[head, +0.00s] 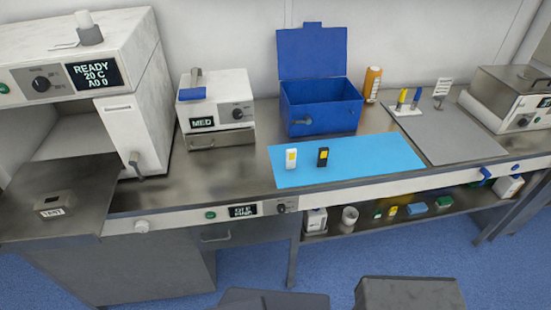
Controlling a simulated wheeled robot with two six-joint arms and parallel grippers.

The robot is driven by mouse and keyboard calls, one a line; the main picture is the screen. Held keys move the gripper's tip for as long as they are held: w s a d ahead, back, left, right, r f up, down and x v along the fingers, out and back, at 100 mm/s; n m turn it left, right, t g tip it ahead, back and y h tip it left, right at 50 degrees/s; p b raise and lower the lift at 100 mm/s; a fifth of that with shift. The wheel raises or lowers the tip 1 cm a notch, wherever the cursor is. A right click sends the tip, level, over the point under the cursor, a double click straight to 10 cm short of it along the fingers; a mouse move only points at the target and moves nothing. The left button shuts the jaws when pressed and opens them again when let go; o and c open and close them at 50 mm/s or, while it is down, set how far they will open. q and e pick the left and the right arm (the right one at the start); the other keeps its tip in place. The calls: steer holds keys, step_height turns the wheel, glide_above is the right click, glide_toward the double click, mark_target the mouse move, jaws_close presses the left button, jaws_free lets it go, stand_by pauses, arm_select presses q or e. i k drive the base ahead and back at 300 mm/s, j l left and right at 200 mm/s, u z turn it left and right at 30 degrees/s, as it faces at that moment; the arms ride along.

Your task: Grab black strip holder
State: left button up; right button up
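A small black holder (323,158) with a yellow patch on its front stands upright on the light blue mat (375,162), right of the mat's middle-left. Neither of my grippers is in view. Nothing touches or covers the black holder.
An open blue box (320,113) stands behind the mat. A grey mat (452,137) lies to the right, with a white rack (408,109) of coloured tools behind. A MED device (215,138) and a large READY machine (135,125) stand left. The blue mat's right part is clear.

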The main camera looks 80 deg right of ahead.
mark_target(323, 156)
steer(key=z, duration=3.2)
